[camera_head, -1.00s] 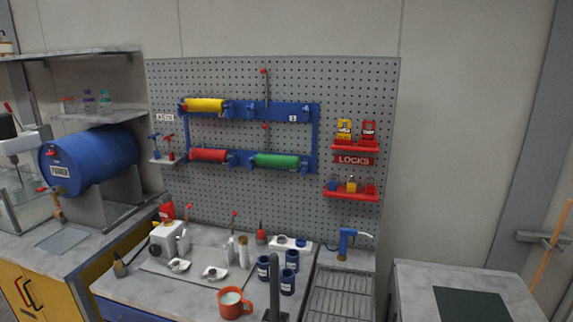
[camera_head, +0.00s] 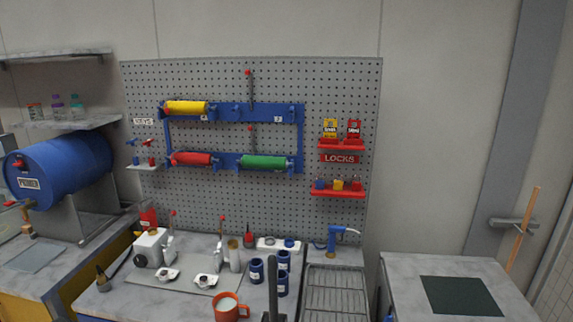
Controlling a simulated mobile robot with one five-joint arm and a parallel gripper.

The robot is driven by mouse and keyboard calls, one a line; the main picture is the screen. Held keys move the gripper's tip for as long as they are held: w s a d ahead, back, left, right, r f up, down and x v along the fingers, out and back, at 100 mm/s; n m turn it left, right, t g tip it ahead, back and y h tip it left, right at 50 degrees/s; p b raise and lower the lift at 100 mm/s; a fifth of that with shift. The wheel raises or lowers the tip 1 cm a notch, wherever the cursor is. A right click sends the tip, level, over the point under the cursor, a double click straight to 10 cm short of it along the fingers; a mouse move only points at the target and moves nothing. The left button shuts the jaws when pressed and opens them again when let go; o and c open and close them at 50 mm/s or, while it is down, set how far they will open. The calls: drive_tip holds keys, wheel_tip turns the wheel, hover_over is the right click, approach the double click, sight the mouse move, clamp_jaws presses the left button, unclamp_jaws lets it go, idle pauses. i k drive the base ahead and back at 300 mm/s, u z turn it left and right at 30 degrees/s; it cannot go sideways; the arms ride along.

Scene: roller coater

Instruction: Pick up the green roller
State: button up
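The green roller (camera_head: 264,162) lies level in the lower row of the blue rack (camera_head: 234,110) on the pegboard, at the rack's right side. A red roller (camera_head: 191,159) is to its left in the same row, and a yellow roller (camera_head: 187,107) is in the upper row at the left. The upper right place of the rack holds no roller. My gripper is not seen in this view. A dark grey upright part at the bottom middle appears to be mine, and no fingers show on it.
Below the rack, a counter holds an orange mug (camera_head: 229,309), several blue cups (camera_head: 257,271), a white machine (camera_head: 151,247) and a drying rack (camera_head: 333,291). Red lock shelves (camera_head: 338,192) hang right of the rack. A blue drum (camera_head: 65,168) is at left. The right table (camera_head: 405,284) has free room.

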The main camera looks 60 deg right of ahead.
sight(272, 163)
drive_tip(key=z, duration=0.15)
drive_tip(key=i, duration=1)
drive_tip(key=u, duration=0.1)
